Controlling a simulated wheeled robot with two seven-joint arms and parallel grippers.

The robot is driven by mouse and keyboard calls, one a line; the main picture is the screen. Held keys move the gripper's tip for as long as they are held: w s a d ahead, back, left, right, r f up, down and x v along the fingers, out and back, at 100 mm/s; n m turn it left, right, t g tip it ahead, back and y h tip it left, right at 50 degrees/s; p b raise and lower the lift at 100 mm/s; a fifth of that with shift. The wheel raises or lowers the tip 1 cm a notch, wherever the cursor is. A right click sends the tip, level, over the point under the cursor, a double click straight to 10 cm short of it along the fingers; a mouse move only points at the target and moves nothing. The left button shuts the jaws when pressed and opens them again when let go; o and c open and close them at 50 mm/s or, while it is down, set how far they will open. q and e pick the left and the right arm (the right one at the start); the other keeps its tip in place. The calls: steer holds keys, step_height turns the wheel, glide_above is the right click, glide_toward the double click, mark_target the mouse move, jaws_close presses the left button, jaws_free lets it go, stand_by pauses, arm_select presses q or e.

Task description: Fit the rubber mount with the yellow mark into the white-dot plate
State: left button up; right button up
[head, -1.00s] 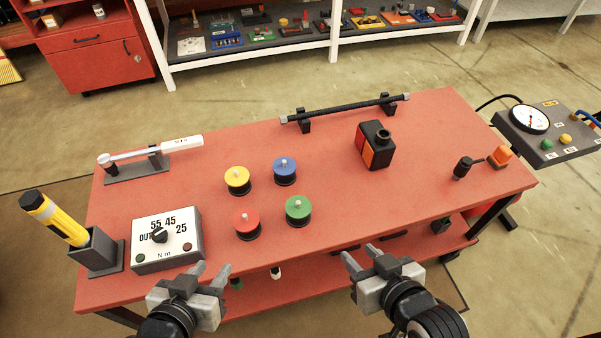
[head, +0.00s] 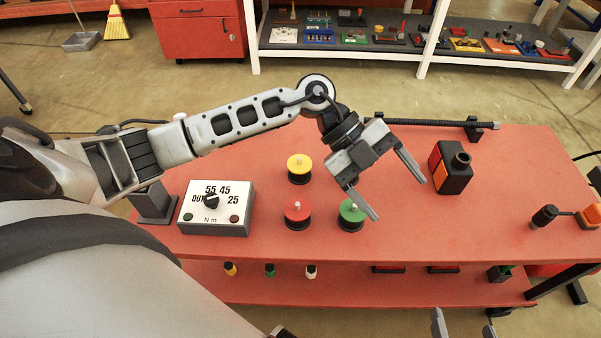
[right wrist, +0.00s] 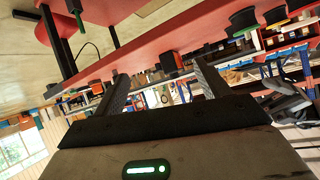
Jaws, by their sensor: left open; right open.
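The rubber mount with the yellow mark appears to be the yellow-topped black mount (head: 300,166) with a short stud, standing on the red table. A red-topped mount (head: 297,212) and a green-topped mount (head: 351,214) stand nearer. The blue one is hidden behind my left gripper. My left gripper (head: 400,199) is open and empty above the table, to the right of the yellow mount; one finger is over the green mount. My right gripper (head: 463,328) is open at the bottom edge; its empty fingers show in the right wrist view (right wrist: 158,88). I cannot make out a white-dot plate.
A torque box (head: 216,207) stands left of the mounts. An orange-black block (head: 452,168) is right of my left gripper, with a black bar (head: 430,123) behind. Small yellow, green and white-topped pieces (head: 270,270) stand on the lower shelf.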

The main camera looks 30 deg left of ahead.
arm_select(q)
steer(key=w+a+f+n+y, duration=0.1)
steer(key=w+a+y, duration=0.1)
steer(key=a, duration=0.2)
steer(key=w+a+f+y, duration=0.1)
steer(key=w+a+y, duration=0.1)
steer(key=a+y, duration=0.15)
step_height(320, 180, up, 3)
steer(key=n+t+y, duration=0.1)
steer(key=n+y, duration=0.3)
steer(key=y, duration=0.2)
glide_above(300, 158)
steer(key=f, duration=0.4)
steer(key=f+b, duration=0.1)
steer(key=f, duration=0.4)
steer(key=shift+s+a+f, duration=0.1)
steer(key=shift+s+a, duration=0.05)
steer(key=shift+s, duration=0.05)
steer(key=shift+w+f+b, duration=0.2)
steer(key=shift+f+b, duration=0.25)
steer(key=shift+f, duration=2.65)
steer(key=c, duration=1.2)
steer(key=shift+r, duration=0.15)
